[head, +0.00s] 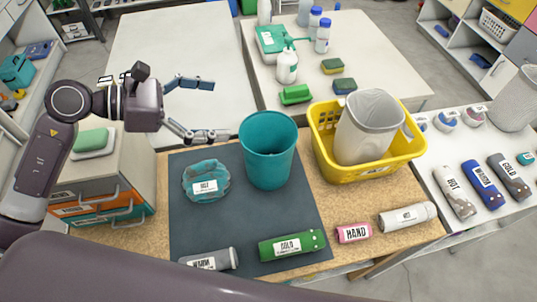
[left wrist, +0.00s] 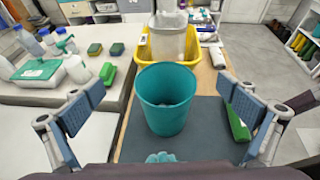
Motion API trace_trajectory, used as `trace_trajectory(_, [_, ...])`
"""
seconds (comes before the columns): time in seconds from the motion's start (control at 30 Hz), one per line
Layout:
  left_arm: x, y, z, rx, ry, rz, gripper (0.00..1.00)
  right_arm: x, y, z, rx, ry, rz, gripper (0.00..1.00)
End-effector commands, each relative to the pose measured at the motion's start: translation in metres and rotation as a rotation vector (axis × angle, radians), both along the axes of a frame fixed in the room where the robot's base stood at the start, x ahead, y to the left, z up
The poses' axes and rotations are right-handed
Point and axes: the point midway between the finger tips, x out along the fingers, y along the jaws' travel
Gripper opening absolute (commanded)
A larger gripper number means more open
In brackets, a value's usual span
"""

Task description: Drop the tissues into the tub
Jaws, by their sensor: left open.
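A teal tub (head: 267,150) stands upright and open-topped on the dark mat; it also shows in the left wrist view (left wrist: 165,100), where some of its inside is visible and I see nothing clear in it. A crumpled teal bundle (head: 206,180) with a white label lies on the mat left of the tub; its edge shows at the bottom of the left wrist view (left wrist: 160,157). I cannot tell whether it is the tissues. My left gripper (head: 220,110) is open and empty, its fingers apart, above and left of the tub. My right gripper is not in view.
A yellow basket (head: 372,172) holding a grey bin (head: 368,125) stands right of the tub. A green tube (head: 292,245), a grey tube (head: 208,260), a pink item (head: 354,232) and a white tube (head: 407,216) lie along the front. A drawer unit (head: 105,175) stands left.

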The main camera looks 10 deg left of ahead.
Motion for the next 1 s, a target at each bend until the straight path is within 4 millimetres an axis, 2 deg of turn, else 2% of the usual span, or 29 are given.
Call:
trace_trajectory(0.1, [-0.008, 0.015, 0.006, 0.002, 0.001, 0.001, 1.0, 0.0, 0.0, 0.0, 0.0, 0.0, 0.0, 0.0])
trace_trajectory(0.3, [-0.016, 0.03, 0.014, 0.0, 0.0, 0.0, 1.0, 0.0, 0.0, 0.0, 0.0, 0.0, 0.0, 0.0])
trace_trajectory(1.0, [-0.018, 0.033, 0.016, -0.001, 0.0, 0.0, 1.0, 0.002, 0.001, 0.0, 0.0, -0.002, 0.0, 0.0])
